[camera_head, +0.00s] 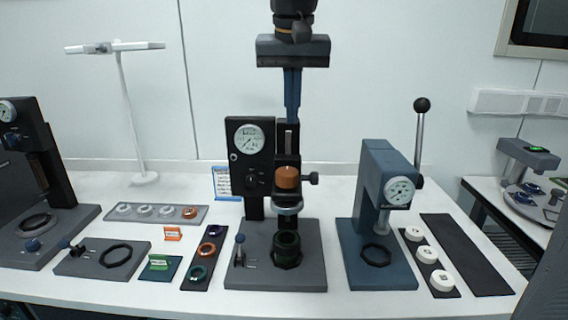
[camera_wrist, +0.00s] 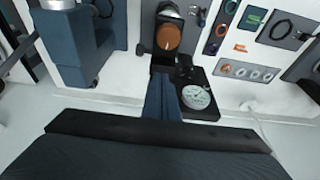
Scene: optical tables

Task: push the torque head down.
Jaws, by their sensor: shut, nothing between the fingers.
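The torque head (camera_head: 288,182) is the black carriage with an orange-brown knob on the column of the middle test stand (camera_head: 305,262). It sits partway up the column, above a dark green ring (camera_head: 287,245) on the base. The orange knob (camera_wrist: 167,40) also shows in the wrist view, with a silver collar beyond it. My gripper (camera_head: 291,117) is shut and empty, pointing down near the top of the column, above the torque head. In the wrist view its fingertips (camera_wrist: 162,78) overlap the column beside the knob. I cannot tell if they touch the column.
A dial gauge (camera_head: 249,139) stands left of the column. A blue lever press (camera_head: 378,205) stands to the right, its tall ball-topped handle (camera_head: 421,125) sticking up. Trays of rings (camera_head: 205,255) and white caps (camera_head: 429,260) lie on the white table. The air above the table is mostly open.

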